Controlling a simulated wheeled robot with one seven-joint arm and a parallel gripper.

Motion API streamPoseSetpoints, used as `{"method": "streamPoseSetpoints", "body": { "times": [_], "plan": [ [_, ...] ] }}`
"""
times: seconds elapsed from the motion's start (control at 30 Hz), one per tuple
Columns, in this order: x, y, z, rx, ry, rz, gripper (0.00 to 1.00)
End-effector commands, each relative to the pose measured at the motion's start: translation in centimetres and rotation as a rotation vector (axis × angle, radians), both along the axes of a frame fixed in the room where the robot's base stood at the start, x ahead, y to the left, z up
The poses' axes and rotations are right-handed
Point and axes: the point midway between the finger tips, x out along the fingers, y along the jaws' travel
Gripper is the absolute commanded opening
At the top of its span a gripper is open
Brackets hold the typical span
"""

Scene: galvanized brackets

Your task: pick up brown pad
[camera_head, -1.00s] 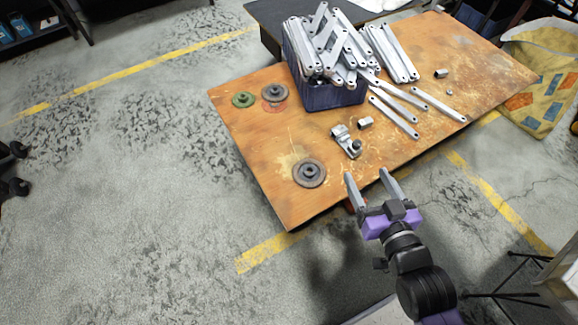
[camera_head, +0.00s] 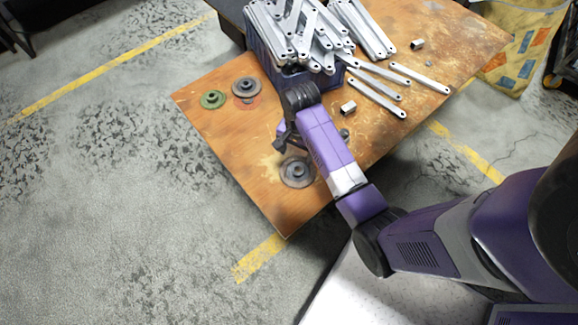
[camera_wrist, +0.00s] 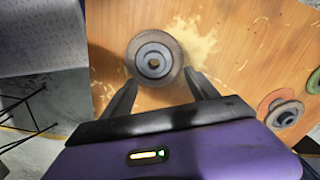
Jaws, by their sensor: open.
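A round pad (camera_head: 297,172) with a brownish-grey rim and a raised grey hub lies flat near the table's front left corner; it best fits the brown pad. In the wrist view the pad (camera_wrist: 154,37) is just beyond the fingertips, roughly centred between them. My gripper (camera_wrist: 160,80) is open and empty. In the head view my arm reaches over the table and its wrist hides most of the gripper. I cannot tell the height of the fingers above the table.
A blue crate (camera_head: 262,56) heaped with metal brackets stands behind my wrist. Loose bars (camera_head: 376,95) and a nut (camera_head: 348,108) lie right.

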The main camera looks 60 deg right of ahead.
Motion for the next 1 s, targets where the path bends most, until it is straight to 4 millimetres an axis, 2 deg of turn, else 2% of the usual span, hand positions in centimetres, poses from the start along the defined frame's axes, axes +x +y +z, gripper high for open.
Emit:
{"method": "streamPoseSetpoints", "body": {
  "times": [0.37, 0.7, 1.0],
  "plan": [
    [-0.6, 0.3, -3.1, 0.01, 0.017, -0.03, 0.68],
    [-1.1, 0.4, -7.4, 0.008, 0.016, -0.03, 0.68],
    [-1.0, 0.4, -7.8, 0.007, 0.014, -0.029, 0.68]
  ]
}}
